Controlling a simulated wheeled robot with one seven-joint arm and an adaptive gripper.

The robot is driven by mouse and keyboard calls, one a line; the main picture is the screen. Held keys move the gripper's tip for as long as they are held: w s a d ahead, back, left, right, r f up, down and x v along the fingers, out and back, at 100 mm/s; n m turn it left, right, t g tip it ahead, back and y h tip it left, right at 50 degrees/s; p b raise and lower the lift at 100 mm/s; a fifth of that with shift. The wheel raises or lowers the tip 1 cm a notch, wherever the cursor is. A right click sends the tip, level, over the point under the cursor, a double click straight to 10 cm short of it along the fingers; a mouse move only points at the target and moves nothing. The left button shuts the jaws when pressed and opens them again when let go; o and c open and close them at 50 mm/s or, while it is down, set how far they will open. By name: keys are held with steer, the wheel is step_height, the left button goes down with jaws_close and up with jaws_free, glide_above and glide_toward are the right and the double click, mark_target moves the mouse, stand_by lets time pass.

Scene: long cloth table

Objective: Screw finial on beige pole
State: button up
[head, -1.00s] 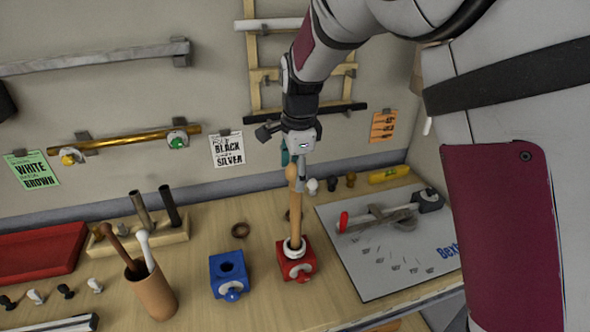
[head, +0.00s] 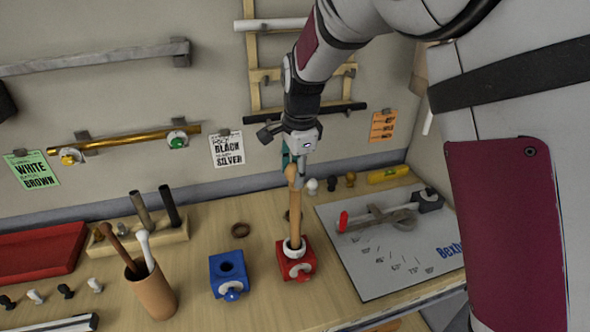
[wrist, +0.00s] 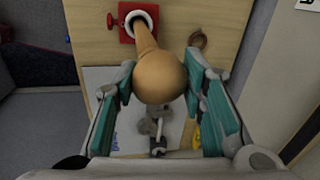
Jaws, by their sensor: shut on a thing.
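The beige pole (head: 296,222) stands upright in the red clamp block (head: 309,262), inside its white collar. A round tan finial (wrist: 160,76) sits at the pole's upper end, in line with it. My gripper (head: 291,168) is above the red block and shut on the finial, with a teal-padded finger on either side in the wrist view.
A blue clamp block (head: 229,276) stands left of the red one, with a brown ring (head: 240,230) behind it. A brown cup (head: 153,291) of poles is further left. A grey board (head: 385,255) with tools lies right. Small finials (head: 332,183) stand behind.

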steer(key=shift+a+r+m+p, duration=0.15)
steer(key=shift+m+p, duration=0.2)
steer(key=shift+m, duration=0.65)
steer(key=shift+w+m+h, duration=0.1)
steer(key=shift+m+h, duration=0.3)
steer(key=shift+m, duration=0.8)
steer(key=m+h, duration=0.1)
steer(key=m, duration=0.3)
steer(key=shift+m, duration=0.3)
steer(key=o, duration=0.7)
steer(key=shift+m, duration=0.5)
steer(key=o, duration=0.4)
steer(key=shift+o, duration=0.2)
steer(key=shift+r, duration=3.9)
